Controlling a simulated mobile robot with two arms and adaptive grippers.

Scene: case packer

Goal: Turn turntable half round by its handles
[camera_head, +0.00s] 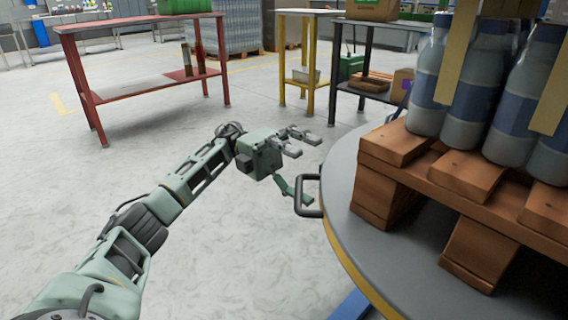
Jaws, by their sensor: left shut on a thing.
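The turntable (348,215) is a grey round disc with a yellow edge band, at the right and cut off by the frame. A black loop handle (300,208) stands out from its left rim. My left gripper (304,170) is at this handle, with two grey fingers above and a green finger below, against the handle. It is shut on the handle, though its upper fingers look spread and the exact contact is hard to see. My right gripper is not in view. No other handle shows.
A wooden pallet (462,180) with several blue-labelled bottles (474,95) rests on the turntable. A red table (140,22) stands at the back left, with a yellow-legged table (311,62) and a black-legged table (337,70) behind. The floor at the left is clear.

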